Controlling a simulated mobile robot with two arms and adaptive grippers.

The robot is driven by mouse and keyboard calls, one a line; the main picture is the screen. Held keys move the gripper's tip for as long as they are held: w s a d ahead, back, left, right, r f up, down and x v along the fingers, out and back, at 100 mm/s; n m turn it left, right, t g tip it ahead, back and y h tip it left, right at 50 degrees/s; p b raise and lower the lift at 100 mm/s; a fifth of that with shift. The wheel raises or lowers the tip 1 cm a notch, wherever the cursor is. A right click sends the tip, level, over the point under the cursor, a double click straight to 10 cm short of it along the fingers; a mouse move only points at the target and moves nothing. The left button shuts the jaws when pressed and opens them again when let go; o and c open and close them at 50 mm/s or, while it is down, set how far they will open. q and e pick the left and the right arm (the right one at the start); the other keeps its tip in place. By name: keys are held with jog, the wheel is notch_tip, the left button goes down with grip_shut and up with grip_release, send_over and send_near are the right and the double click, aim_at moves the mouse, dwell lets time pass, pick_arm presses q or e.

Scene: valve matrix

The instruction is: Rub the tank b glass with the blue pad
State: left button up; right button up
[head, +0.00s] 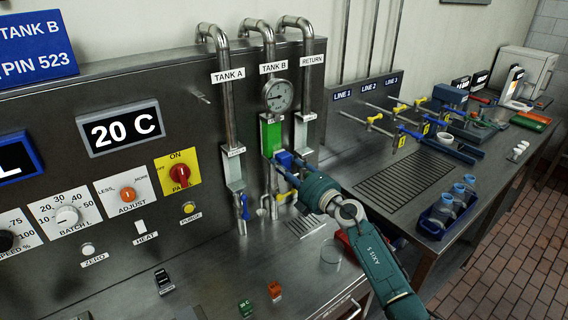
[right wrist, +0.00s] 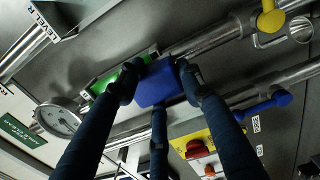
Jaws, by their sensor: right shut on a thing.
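The tank B glass (head: 271,136) is a green upright strip on the pipe below the round gauge. It also shows in the right wrist view (right wrist: 105,80), partly hidden by a finger. My right gripper (head: 299,173) is shut on the blue pad (head: 284,159), at the lower right of the glass. In the right wrist view the dark fingers close around the blue pad (right wrist: 157,83), which lies right beside the green strip. I cannot tell whether the pad touches the glass. My left gripper is not in view.
The gauge (head: 278,96) sits just above the glass. The tank A pipe (head: 226,110) and return pipe (head: 307,90) stand on either side. A blue valve handle (head: 244,207) hangs at the left. A clear cup (head: 331,256) stands on the counter below my right arm.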

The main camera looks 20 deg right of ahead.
jog(key=p+v, duration=0.2)
jog(key=v, duration=0.2)
jog(key=shift+w+d+r, duration=0.1)
jog(key=shift+r, duration=0.1)
jog(key=shift+s+d+f, duration=0.1)
jog(key=shift+s+d, duration=0.05)
jog(key=shift+s, duration=0.5)
jog(key=p+v, duration=0.1)
jog(key=v, duration=0.2)
jog(key=shift+w, duration=0.2)
jog(key=x, duration=0.4)
jog(key=shift+w, duration=0.15)
jog(key=shift+b+x, duration=0.55)
jog(key=shift+x, duration=0.6)
